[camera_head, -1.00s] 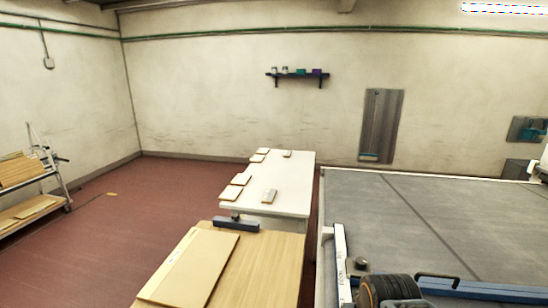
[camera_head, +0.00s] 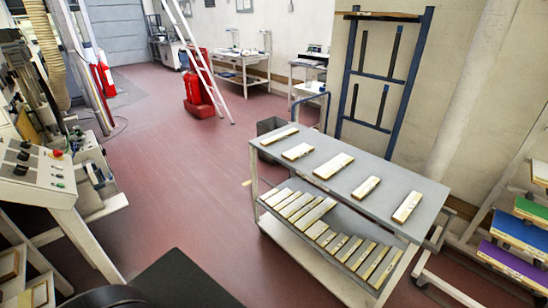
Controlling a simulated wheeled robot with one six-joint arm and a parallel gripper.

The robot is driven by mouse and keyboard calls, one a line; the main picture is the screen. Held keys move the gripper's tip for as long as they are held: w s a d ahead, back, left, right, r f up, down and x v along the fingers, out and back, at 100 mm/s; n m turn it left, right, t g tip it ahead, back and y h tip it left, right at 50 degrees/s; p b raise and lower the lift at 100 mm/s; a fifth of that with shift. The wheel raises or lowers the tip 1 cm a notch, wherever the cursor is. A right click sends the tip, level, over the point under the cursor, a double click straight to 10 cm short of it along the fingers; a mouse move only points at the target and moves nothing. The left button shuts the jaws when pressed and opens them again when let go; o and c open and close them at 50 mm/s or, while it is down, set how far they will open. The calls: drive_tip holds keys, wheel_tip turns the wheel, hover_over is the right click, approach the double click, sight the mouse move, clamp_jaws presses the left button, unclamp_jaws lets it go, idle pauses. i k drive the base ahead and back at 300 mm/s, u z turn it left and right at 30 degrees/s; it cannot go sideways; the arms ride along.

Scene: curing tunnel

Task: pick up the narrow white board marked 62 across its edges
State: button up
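A grey trolley (camera_head: 258,153) stands right of centre, with several pale boards spaced apart on its top. They include a far-left board (camera_head: 279,136), a middle board (camera_head: 333,166), a shorter narrow board (camera_head: 366,188) and a near-right board (camera_head: 407,208). More narrow pale boards (camera_head: 347,248) lie side by side on its lower shelf. Small dark marks show on some edges, but they are too small to read, so I cannot tell which board is 62. My gripper is not in view; a dark part of my body shows at the bottom edge.
Red-brown floor (camera_head: 180,170) is open left of the trolley. A control panel machine (camera_head: 40,165) stands at left. A dark bin (camera_head: 272,130) and a blue rack (camera_head: 378,75) stand behind the trolley. Coloured boards (camera_head: 515,262) sit on a rack at right. A white ladder (camera_head: 200,65) leans farther back.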

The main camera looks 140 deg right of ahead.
sight(324, 172)
drive_tip(key=z, duration=5.15)
drive_tip(key=i, duration=1)
drive_tip(key=z, duration=0.75)
